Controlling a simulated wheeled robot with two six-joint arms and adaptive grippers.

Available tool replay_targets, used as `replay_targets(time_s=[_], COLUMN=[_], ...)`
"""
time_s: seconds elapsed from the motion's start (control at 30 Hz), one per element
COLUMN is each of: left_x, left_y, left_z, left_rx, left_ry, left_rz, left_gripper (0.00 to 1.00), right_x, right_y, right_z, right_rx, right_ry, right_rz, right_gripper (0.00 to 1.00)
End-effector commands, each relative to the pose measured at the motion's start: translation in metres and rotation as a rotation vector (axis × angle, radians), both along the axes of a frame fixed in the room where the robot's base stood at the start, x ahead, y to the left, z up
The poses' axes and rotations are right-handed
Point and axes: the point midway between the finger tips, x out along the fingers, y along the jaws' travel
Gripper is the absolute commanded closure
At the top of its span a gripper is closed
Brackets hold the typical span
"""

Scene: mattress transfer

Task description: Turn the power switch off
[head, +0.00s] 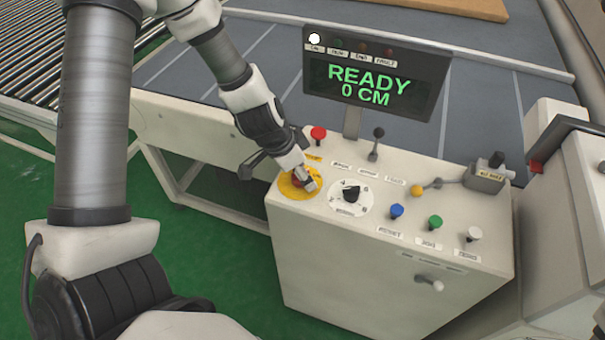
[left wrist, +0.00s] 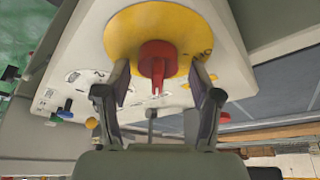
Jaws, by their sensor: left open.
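The power switch appears to be the red rotary handle (left wrist: 157,60) on a round yellow plate (left wrist: 122,32), seen close up in the left wrist view. In the head view the yellow plate (head: 290,190) is at the left end of the control panel, and my gripper covers much of the red handle. My left gripper (left wrist: 160,85) is open, with one finger on each side of the red handle. I cannot tell whether the fingers touch it. In the head view my left gripper (head: 304,178) is over the plate. My right gripper is not in view.
The white control box (head: 330,270) carries a red button (head: 318,133), a black dial knob (head: 351,193), a black lever (head: 376,142), and blue, green and white buttons. A display (head: 375,82) reads READY 0 CM. A roller conveyor (head: 30,60) is at the upper left.

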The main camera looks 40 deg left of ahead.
Motion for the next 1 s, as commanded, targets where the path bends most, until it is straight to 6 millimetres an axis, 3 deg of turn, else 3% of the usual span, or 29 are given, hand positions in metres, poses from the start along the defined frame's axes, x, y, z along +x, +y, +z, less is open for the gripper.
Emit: replay_targets(time_s=[0.17, 0.3, 0.33, 1.0], left_x=[-0.0003, -0.0006, -0.0007, -0.0008], left_y=[0.0, -0.0001, -0.0002, -0.0001], left_z=[0.0017, 0.0016, 0.0015, 0.0002], left_rx=[0.0, -0.001, -0.001, 0.001], left_ry=[0.0, 0.0, 0.0, 0.001], left_rz=[0.0, 0.0, 0.0, 0.045], left_gripper=[0.39, 0.89, 0.95, 0.95], right_x=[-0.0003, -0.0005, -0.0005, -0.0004], right_y=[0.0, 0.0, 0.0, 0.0], right_z=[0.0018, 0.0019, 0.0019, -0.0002], right_rx=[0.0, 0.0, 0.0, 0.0], right_ry=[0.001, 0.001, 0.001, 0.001], right_rz=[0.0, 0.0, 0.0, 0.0], right_gripper=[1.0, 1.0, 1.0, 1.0])
